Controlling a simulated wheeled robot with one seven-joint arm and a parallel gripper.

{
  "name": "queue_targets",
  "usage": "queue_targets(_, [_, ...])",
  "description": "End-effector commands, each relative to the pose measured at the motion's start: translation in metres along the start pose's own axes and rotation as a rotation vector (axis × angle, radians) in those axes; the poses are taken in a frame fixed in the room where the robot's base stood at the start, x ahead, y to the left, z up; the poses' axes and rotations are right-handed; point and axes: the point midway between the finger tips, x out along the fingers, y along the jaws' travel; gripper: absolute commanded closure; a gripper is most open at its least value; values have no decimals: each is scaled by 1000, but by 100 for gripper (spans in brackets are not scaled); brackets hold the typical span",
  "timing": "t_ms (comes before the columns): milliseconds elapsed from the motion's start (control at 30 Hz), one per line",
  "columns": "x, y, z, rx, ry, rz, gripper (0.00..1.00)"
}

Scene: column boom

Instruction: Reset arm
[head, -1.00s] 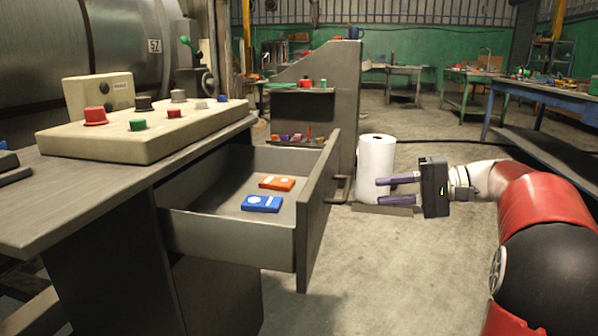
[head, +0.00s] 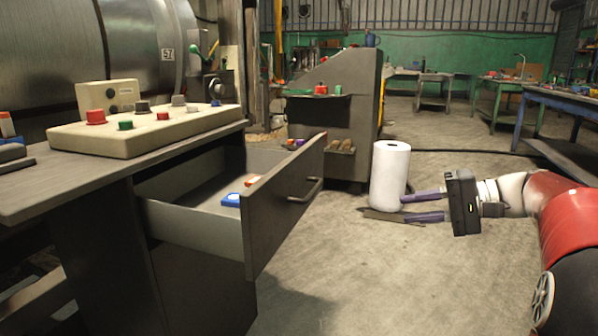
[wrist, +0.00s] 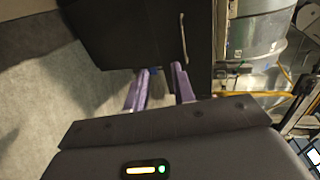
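My gripper (head: 424,207) is at the right in the head view, with its purple fingers pointing left. The fingers are apart with nothing visible between them. In the wrist view, the two fingers (wrist: 158,88) also show apart and empty, with the dark front of the desk beyond. My red and white arm (head: 565,215) comes in from the right edge. The gripper is in free air, to the right of the open drawer (head: 270,205) and clear of it.
The drawer sticks out from the desk (head: 60,178) and holds a blue item (head: 231,200) and an orange item (head: 252,181). A control panel (head: 150,132) sits on the desk. A white roll (head: 389,175) stands behind the fingertips. The floor between drawer and gripper is clear.

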Motion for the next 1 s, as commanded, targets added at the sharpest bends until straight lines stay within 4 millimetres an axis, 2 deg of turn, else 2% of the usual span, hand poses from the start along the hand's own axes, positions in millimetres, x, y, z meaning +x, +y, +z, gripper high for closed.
queue_targets(267, [30, 0, 43, 12, -6, 181, 74])
queue_targets(467, [50, 11, 92, -10, 3, 393, 74])
queue_targets(567, [56, 22, 127, -52, 18, 539, 74])
queue_targets(700, [51, 48, 183, -181, 66, 788, 74])
queue_targets(800, [38, 67, 213, -310, 110, 938, 74])
queue_targets(900, [26, 82, 230, -437, 153, 1043, 74])
queue_targets(1000, [17, 92, 240, -538, 185, 1107, 74])
